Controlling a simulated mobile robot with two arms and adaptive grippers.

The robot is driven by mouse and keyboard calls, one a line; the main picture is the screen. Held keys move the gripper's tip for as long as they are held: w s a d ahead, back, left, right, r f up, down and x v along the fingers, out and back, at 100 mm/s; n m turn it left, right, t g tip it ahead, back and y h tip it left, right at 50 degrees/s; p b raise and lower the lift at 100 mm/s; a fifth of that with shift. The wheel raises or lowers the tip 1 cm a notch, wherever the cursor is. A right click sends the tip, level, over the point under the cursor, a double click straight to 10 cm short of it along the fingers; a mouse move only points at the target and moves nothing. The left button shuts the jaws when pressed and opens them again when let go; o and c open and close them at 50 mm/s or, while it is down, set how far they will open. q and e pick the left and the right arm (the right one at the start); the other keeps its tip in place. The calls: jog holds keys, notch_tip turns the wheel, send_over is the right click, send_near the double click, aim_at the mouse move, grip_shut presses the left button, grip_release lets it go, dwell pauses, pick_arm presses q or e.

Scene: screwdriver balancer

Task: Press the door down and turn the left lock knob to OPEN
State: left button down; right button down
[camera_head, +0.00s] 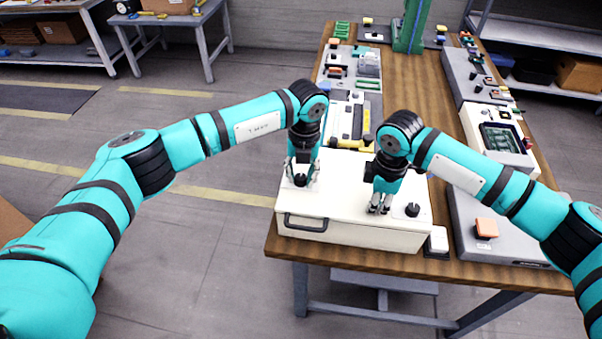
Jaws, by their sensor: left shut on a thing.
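The white box with its door (340,205) on top sits at the front left of the wooden table, a dark handle on its front side. The right lock knob (412,210), small and dark, is uncovered near the right end. My right gripper (379,209) points down with its fingertips at the door's surface, left of that knob. Its fingers are close together, too small to tell if shut. The knob markings are not readable.
A white rocker switch (437,241) stands just right of the box. A grey panel with an orange button (486,228) is further right. Several devices line the table (420,95) behind, with a green post (411,28) at the back.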

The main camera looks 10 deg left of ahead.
aim_at(303, 177)
pick_arm(q)
jog(key=shift+s+f+n, duration=0.1)
jog(key=shift+n, duration=0.3)
pick_arm(e)
jog(key=shift+f, duration=0.15)
pick_arm(q)
jog(key=c, duration=1)
grip_release()
pick_arm(e)
jog(key=shift+s, duration=0.1)
pick_arm(q)
jog(key=r, duration=1.2)
jog(key=shift+d+r, duration=0.1)
jog(key=shift+d, duration=0.2)
